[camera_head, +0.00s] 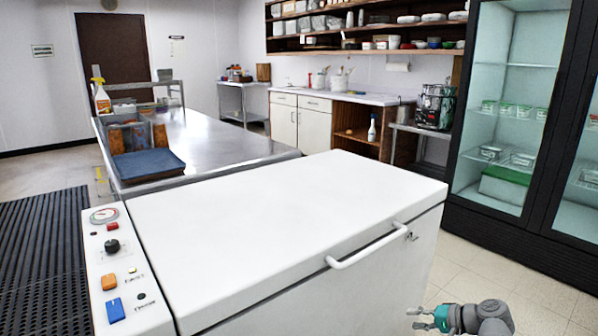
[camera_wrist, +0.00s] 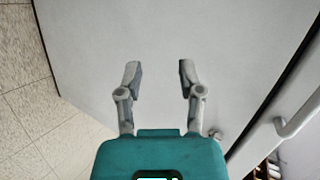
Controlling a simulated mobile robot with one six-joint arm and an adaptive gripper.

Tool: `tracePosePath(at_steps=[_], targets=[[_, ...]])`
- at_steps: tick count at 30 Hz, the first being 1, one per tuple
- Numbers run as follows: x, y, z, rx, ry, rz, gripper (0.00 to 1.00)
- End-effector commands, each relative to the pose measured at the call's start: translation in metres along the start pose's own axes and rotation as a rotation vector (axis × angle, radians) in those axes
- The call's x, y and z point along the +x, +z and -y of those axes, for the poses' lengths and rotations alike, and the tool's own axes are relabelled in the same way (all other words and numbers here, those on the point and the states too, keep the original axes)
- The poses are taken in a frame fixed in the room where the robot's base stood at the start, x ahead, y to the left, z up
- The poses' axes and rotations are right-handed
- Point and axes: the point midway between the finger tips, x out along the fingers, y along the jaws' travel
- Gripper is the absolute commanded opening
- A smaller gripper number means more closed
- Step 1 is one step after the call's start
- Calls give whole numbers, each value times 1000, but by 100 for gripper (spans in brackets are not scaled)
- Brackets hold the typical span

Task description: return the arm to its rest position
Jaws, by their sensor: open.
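My gripper (camera_head: 422,318) is low at the right in the head view, in front of the white machine's front panel. In the wrist view my gripper (camera_wrist: 158,75) shows two grey fingers spread apart with nothing between them. Its teal body shows below them. Part of my arm (camera_head: 480,318) shows at the bottom edge of the head view; the rest of it is out of frame. The white machine (camera_head: 290,215) has a closed lid with a bar handle (camera_head: 367,248). The handle also shows at the right of the wrist view (camera_wrist: 300,118), apart from my fingers.
A control panel (camera_head: 118,265) with a gauge and buttons runs along the machine's left side. A steel table (camera_head: 220,145) stands behind it. A glass-door fridge (camera_head: 505,120) stands at the right. Bare tiled floor (camera_head: 545,310) lies between the fridge and machine.

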Motion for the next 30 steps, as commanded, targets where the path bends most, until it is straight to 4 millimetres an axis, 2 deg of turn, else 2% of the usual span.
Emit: tracePosePath(at_steps=[1,6,15,24,30], targets=[[13,9,-1,-18,46,29,49],[44,32,-10,-76,203,109,49],[84,71,-26,-202,480,228,49],[106,103,-36,-352,751,315,49],[112,115,-39,-435,887,343,49]])
